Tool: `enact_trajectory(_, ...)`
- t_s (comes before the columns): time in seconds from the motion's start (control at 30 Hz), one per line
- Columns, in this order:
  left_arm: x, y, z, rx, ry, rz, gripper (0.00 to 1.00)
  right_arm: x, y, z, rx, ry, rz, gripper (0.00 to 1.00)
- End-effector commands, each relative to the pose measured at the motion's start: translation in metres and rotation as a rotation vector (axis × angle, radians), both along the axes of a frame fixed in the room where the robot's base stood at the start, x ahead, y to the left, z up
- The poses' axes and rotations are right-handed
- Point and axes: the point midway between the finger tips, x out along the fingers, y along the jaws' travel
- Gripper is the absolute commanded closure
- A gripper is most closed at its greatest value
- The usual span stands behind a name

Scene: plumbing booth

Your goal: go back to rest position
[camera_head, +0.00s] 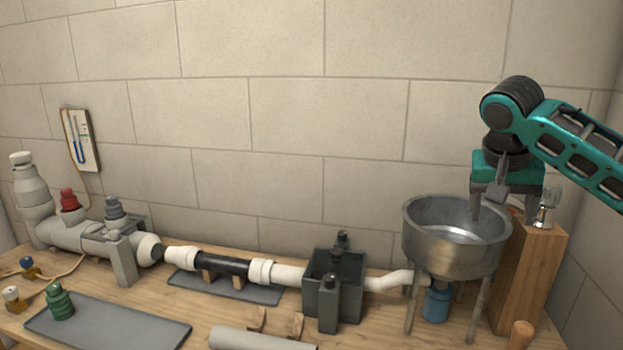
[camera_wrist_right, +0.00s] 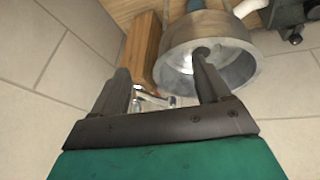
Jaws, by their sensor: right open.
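My right gripper (camera_head: 500,205) is at the right of the head view, pointing down above the right part of the metal basin (camera_head: 452,250) and beside the wooden block (camera_head: 530,275). In the right wrist view its two fingers (camera_wrist_right: 160,85) are spread apart with nothing between them. A small metal tap (camera_head: 546,207) stands on top of the block, just right of the fingers; it shows partly between the fingers in the wrist view (camera_wrist_right: 155,98). My left gripper is not in view.
A pipe run with a black section (camera_head: 222,264) crosses the bench to a dark grey box (camera_head: 335,285). A grey mat (camera_head: 105,325) with a green plug (camera_head: 60,302) lies front left. A gauge board (camera_head: 82,139) hangs on the wall. Space above the bench's left and middle is clear.

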Motion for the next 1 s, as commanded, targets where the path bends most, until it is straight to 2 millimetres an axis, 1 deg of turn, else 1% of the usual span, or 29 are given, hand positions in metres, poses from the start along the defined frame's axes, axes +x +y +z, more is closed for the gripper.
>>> enact_trajectory(0.03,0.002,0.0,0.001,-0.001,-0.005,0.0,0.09,0.0,0.016,-0.021,-0.006,0.02,0.065,0.24)
enact_trajectory(0.1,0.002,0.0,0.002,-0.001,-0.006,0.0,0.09,0.0,0.034,-0.044,-0.013,0.036,0.145,0.24)
enact_trajectory(0.27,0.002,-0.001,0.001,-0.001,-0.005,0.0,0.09,-0.008,0.074,-0.094,-0.011,0.062,0.319,0.24)
enact_trajectory(0.3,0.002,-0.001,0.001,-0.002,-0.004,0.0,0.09,-0.012,0.084,-0.106,-0.007,0.067,0.361,0.24)
enact_trajectory(0.37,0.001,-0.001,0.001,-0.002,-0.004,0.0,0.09,-0.018,0.098,-0.124,0.001,0.072,0.42,0.24)
enact_trajectory(0.5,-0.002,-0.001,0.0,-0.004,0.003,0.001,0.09,-0.036,0.128,-0.16,0.031,0.078,0.543,0.24)
enact_trajectory(0.7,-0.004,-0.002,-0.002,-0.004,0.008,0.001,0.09,-0.069,0.166,-0.204,0.088,0.068,0.687,0.24)
enact_trajectory(0.8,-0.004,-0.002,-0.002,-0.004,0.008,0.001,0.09,-0.088,0.18,-0.222,0.118,0.057,0.74,0.24)
enact_trajectory(1.0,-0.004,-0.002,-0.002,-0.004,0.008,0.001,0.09,-0.127,0.2,-0.25,0.176,0.029,0.81,0.24)
